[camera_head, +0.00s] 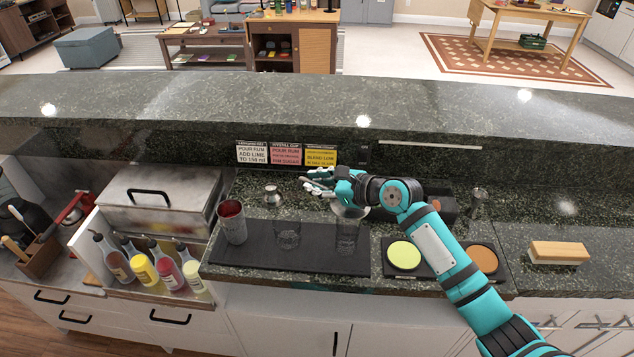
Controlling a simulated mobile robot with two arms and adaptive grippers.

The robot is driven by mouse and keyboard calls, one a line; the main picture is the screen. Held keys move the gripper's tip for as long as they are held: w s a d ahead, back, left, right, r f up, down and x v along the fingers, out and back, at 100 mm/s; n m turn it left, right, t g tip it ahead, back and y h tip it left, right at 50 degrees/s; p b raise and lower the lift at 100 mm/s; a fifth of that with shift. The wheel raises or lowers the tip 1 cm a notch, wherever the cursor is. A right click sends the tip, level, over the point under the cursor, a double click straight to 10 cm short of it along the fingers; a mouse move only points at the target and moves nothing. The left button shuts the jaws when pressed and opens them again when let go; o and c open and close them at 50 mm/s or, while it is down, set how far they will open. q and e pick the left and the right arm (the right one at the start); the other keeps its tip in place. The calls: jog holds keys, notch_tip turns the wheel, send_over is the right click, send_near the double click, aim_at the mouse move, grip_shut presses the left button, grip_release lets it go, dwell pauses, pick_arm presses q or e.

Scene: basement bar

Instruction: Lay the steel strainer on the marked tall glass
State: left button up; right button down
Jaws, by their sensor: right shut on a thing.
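My right gripper (320,183) is above the back part of the bar counter, shut on what looks like the handle of the steel strainer. The strainer (350,211) shows as a small shiny disc below my right wrist, at the rim of the right-hand clear glass (347,240). I cannot tell whether it touches the rim. A second clear glass (287,234) stands to the left on the same black mat (262,258). No mark on either glass can be made out. The handle is mostly hidden by my gripper. My left gripper is not in view.
A red-and-steel tumbler (232,222) stands at the mat's left end. A steel jigger (272,195) is behind the mat. Yellow-green (404,255) and brown (483,258) discs lie right of it. Squeeze bottles (168,273) stand left.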

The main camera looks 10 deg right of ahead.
jog(key=shift+f, duration=0.95)
jog(key=shift+f, duration=0.25)
dwell(0.9)
jog(key=c, duration=1.2)
grip_release()
